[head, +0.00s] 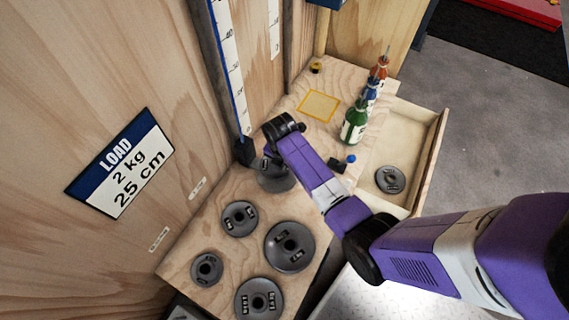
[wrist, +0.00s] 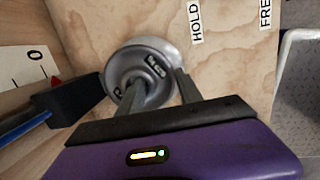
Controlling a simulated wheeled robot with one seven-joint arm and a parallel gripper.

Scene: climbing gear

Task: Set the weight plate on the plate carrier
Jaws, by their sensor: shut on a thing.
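A grey weight plate (head: 274,182) is at my gripper (head: 268,166), near the far end of the wooden bench. In the wrist view the plate (wrist: 144,62) shows a raised ring and small white labels. The two fingers of my gripper (wrist: 157,88) are shut on it. A black block (head: 245,152) stands at the foot of the upright blue-edged scale, close left of the held plate. It also shows in the wrist view (wrist: 75,100). It may be the plate carrier, but I cannot tell for sure. Whether the plate touches the bench is unclear.
Another plate (head: 390,179) lies in an open drawer (head: 425,165). A green bottle (head: 355,122) and other bottles stand behind. A sign (head: 122,163) reads LOAD 2 kg 25 cm.

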